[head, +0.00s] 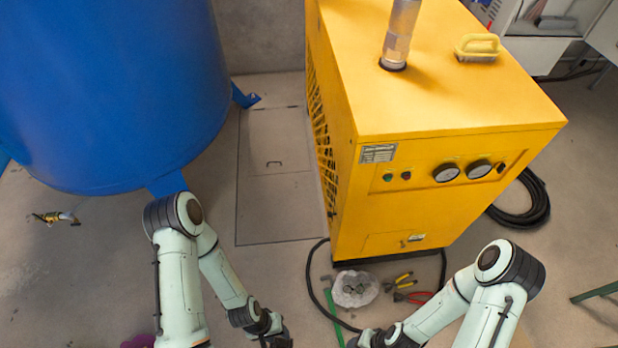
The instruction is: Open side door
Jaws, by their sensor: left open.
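The yellow machine (450,85) stands at the centre right, with gauges and buttons on its front. Low on that front is a small rectangular panel (385,243) with a small latch (413,238); it looks closed. The machine's left side has a dark slotted grille (322,140); I cannot make out a separate door edge there. My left gripper (278,340) is at the bottom edge, open, partly cut off, below and left of the machine and apart from it. My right gripper (366,341) is at the bottom edge, mostly cut off, also below the machine; its jaws do not show clearly.
A big blue tank (110,90) stands at the left. Between it and the machine lies a floor hatch (275,205). Pliers (404,281), a whitish bag (354,288) and a black cable (310,285) lie before the machine. A coiled hose (535,205) lies at its right.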

